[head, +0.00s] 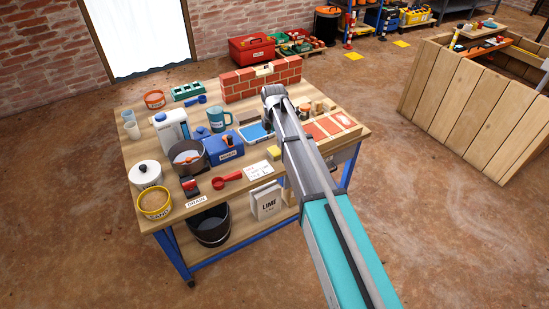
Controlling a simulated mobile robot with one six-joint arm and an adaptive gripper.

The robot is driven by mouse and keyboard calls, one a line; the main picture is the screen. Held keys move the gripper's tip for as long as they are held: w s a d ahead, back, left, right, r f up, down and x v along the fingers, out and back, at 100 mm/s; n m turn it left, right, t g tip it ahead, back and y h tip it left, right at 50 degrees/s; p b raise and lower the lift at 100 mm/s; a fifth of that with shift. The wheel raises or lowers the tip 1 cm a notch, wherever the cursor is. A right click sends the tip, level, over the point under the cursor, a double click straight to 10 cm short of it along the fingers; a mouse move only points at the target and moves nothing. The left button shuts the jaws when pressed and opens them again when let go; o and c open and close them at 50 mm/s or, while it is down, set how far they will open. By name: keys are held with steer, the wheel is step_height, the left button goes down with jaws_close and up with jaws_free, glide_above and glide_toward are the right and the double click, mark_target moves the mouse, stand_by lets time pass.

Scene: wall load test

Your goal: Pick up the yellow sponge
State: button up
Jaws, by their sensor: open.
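A small yellow block that looks like the sponge (273,153) lies on the wooden workbench (240,182) in the head view, just left of my arm. It is near a white sheet of paper and apart from my arm in the picture. My arm reaches in from the lower right across the bench, and its grey far end is in front of the brick wall. The fingers of my gripper cannot be made out; they are out of sight at or behind the arm's end.
A small brick wall (240,84) stands at the bench's back. A blue box (224,147), dark pot (188,158), red scoop (228,180) and teal mug (219,119) crowd the left. Red tiles (330,127) lie right of my arm. A wooden crate (470,112) stands far right.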

mark_target(275, 150)
steer(key=shift+f+b, duration=0.8)
steer(key=shift+f, duration=0.3)
steer(key=shift+w+d+f+b, duration=0.1)
steer(key=shift+f+b, duration=1.2)
steer(key=shift+d+f+b, duration=0.1)
steer(key=shift+f+b, duration=1.2)
steer(key=c, duration=0.8)
steer(key=shift+o, duration=0.2)
steer(key=shift+r, duration=0.2)
